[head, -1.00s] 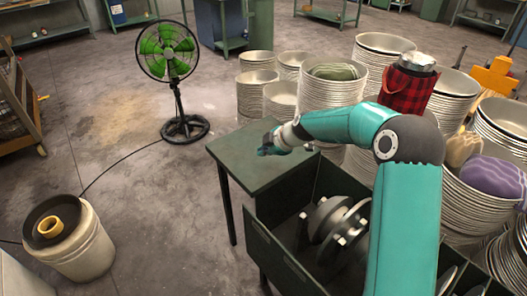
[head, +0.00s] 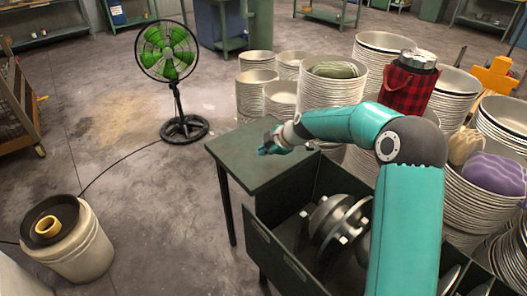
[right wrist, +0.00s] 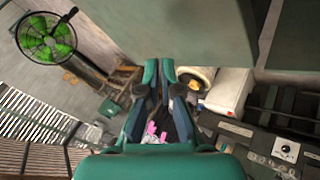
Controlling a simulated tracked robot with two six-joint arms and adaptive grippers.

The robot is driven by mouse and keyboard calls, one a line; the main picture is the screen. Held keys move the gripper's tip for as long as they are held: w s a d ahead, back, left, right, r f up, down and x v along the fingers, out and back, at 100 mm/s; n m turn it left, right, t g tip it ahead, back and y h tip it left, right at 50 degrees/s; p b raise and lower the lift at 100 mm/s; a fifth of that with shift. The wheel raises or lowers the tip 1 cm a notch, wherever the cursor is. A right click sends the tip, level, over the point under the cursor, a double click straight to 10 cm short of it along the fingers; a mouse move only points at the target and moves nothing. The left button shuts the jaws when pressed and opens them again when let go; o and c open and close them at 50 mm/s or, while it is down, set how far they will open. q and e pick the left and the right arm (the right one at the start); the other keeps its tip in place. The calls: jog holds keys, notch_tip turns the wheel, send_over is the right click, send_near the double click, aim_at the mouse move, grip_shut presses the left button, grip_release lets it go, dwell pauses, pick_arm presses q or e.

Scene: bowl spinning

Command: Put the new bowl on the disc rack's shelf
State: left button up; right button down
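The disc rack (head: 290,262) is a dark green metal rack with grey discs (head: 330,215) in its open bin. Its flat shelf (head: 245,165) is at the left end, and I see no bowl on it. My right gripper (head: 264,148) is above the shelf's right part. In the right wrist view, the fingers of the right gripper (right wrist: 159,68) converge almost to touching, with nothing held between the tips. Many stacked metal bowls (head: 330,105) stand behind and right of the rack; I cannot tell which is the new bowl. My left gripper is out of view.
A green fan (head: 168,55) stands behind left, its cable running across the floor. A white bucket (head: 78,255) with a dark disc and yellow ring is at front left. Floor left of the shelf is mostly clear.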

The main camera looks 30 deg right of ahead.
jog(key=shift+r, duration=0.1)
jog(key=c, duration=1.2)
grip_release()
jog(key=shift+c, duration=0.2)
jog(key=b+v, duration=0.1)
jog(key=v, duration=0.8)
dwell(0.5)
